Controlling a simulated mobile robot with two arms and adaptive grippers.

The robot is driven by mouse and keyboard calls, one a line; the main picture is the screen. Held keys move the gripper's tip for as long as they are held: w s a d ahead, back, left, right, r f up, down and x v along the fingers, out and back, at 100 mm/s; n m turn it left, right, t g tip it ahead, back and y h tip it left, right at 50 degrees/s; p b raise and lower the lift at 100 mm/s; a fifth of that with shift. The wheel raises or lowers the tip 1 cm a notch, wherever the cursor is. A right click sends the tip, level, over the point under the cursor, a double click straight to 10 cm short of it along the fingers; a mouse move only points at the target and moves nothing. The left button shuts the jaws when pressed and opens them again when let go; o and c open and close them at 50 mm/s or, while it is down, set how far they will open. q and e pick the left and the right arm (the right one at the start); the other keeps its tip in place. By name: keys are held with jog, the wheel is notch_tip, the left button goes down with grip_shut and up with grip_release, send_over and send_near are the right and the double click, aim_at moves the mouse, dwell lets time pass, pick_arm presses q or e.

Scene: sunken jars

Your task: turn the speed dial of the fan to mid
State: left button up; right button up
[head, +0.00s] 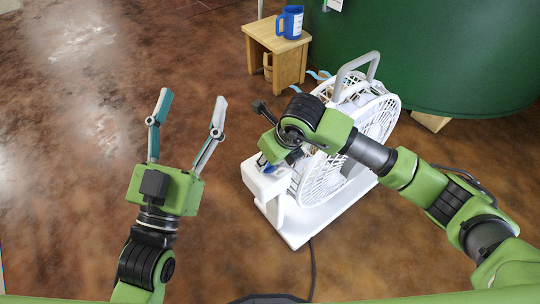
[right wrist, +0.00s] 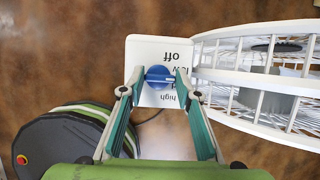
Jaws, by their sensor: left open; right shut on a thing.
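The white fan (head: 325,190) stands on the floor with a grey handle on top. Its white control panel (right wrist: 157,48) carries upside-down labels; "off" and "high" are readable, and the others are partly covered. The round blue speed dial (right wrist: 159,77) sits on this panel. My right gripper (right wrist: 160,78) is shut on the dial, one fingertip at each side. I cannot tell clearly which label the dial points to. In the head view my right arm and gripper hide most of the dial. My left gripper (head: 191,98) is open and empty, left of the fan above the floor.
A large green curved object (head: 430,50) fills the back right. A dark cable (head: 312,265) runs along the floor in front. The floor at the left is clear.

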pick_arm(q)
jog(key=shift+w+a+f+g+y+p, duration=0.1)
jog(key=shift+w+f+g+y, duration=0.1)
jog(key=shift+f+g, duration=0.3)
jog(key=shift+w+d+f+g+y+p, duration=0.1)
jog(key=shift+w+f+g+y, duration=0.1)
jog(key=shift+f, duration=0.55)
jog(key=shift+w+a+f+g+y+p, duration=0.1)
jog(key=shift+w+f+g, duration=0.15)
jog(key=shift+f, duration=0.35)
pick_arm(e)
jog(key=shift+s+a+m+h, duration=0.1)
jog(key=shift+m+h, duration=0.7)
jog(key=shift+m, duration=1.2)
jog(key=o, duration=1.1)
jog(key=shift+r, duration=0.1)
jog(key=shift+s+r+t, duration=0.1)
jog(key=shift+r+t, duration=0.2)
jog(key=v, duration=1.1)
